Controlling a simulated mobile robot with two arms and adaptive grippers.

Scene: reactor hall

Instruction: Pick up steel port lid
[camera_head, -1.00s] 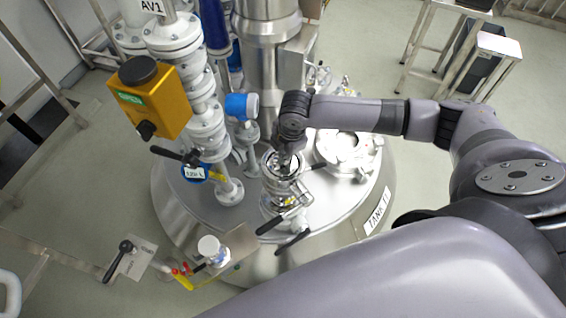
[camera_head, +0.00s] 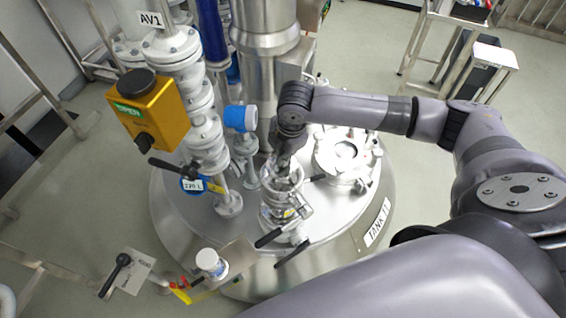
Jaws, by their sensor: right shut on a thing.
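My right gripper (camera_head: 284,160) points down over the small steel port (camera_head: 276,212) on the tank top. It is shut on the steel port lid (camera_head: 283,178), a round, shiny piece at the top of the port. The wrist and fingers partly hide the lid. I cannot tell whether the lid touches the port neck or is just above it. A clamp with black handles is beside the port. My left gripper is not in view.
A blue-capped pipe (camera_head: 238,118) and white flanged valve pipes (camera_head: 205,135) stand close on the left, with a yellow actuator box (camera_head: 150,108). A larger round port (camera_head: 345,152) is at right. A steel column (camera_head: 265,50) stands behind.

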